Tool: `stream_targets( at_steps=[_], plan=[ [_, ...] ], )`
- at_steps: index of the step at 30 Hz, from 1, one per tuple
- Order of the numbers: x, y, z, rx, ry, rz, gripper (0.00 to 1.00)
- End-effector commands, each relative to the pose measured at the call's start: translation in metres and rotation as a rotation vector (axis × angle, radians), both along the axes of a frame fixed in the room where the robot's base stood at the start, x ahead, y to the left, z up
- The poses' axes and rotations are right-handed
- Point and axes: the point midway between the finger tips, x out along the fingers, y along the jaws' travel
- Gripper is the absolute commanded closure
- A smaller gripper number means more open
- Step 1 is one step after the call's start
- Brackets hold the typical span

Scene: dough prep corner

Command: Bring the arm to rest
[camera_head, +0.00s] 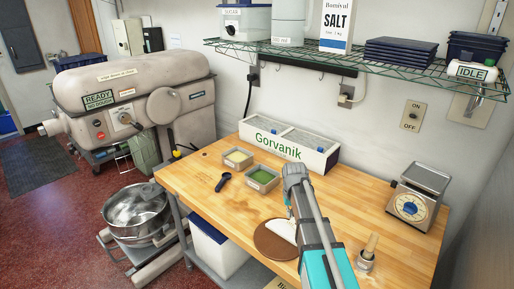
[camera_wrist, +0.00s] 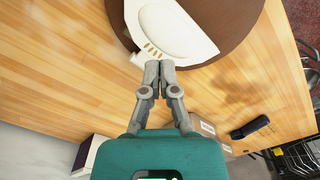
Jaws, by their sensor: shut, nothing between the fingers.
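My gripper (camera_wrist: 159,66) shows in the wrist view with its two grey fingertips together and nothing between them. The tips appear just short of the edge of a white flat piece with slots (camera_wrist: 172,28), which lies on a round brown board (camera_wrist: 236,20). I cannot tell the height of the tips above the table. In the head view my arm reaches over the wooden table (camera_head: 215,205), beside the brown board (camera_head: 268,243) and white piece (camera_head: 284,230). The fingers are not clear there.
A wire shelf (camera_head: 350,62) hangs above.

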Motion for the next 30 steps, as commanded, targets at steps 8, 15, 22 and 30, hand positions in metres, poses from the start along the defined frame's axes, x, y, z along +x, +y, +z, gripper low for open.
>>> stream_targets(
  at_steps=[8, 15, 22, 30],
  plan=[
    [-0.082, 0.005, 0.000, -0.001, 0.000, 0.000, 1.00],
    [-0.149, 0.008, 0.000, -0.001, 0.000, 0.000, 1.00],
    [-0.175, 0.009, 0.000, -0.001, 0.000, 0.000, 1.00],
    [-0.175, 0.009, 0.000, -0.001, 0.001, 0.000, 1.00]
  ],
)
